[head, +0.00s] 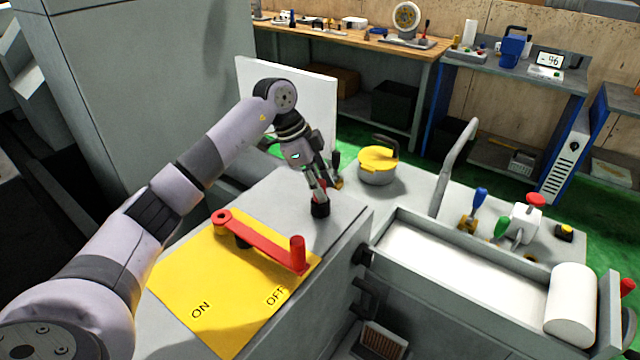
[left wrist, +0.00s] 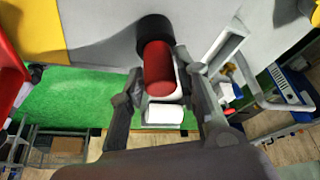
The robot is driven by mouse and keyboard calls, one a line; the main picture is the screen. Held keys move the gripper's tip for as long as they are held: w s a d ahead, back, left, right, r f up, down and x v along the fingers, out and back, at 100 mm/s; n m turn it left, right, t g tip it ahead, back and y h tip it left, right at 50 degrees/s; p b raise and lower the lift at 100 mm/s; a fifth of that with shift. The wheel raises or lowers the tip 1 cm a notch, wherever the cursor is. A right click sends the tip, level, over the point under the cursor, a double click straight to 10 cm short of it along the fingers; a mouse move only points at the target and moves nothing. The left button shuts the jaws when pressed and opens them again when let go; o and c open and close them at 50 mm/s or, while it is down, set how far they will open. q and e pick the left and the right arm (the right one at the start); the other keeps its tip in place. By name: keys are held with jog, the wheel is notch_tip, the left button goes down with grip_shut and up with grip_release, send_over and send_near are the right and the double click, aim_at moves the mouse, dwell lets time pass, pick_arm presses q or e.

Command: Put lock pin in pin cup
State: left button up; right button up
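The red lock pin (left wrist: 158,66) is between the two fingers of my left gripper (head: 318,190), which looks closed on it. The far end of the pin meets the black pin cup (left wrist: 154,28); it appears to be at or in the cup's mouth, but how deep is hidden. In the head view the black pin cup (head: 320,209) stands on the grey machine top, right under the fingertips, with a bit of red just above it. The left gripper points down at it. My right gripper is not in view.
A yellow ON/OFF plate (head: 205,290) with a red lever (head: 262,243) lies just left of the cup. A pot with a yellow lid (head: 378,163) stands behind, to the right. A machine trough (head: 460,265) lies to the right, below a curved grey pipe (head: 455,165).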

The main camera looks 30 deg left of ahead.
pick_arm(q)
jog(key=shift+o, duration=1.2)
jog(key=b+v, duration=0.2)
jog(key=v, duration=1)
jog(key=shift+a, duration=0.1)
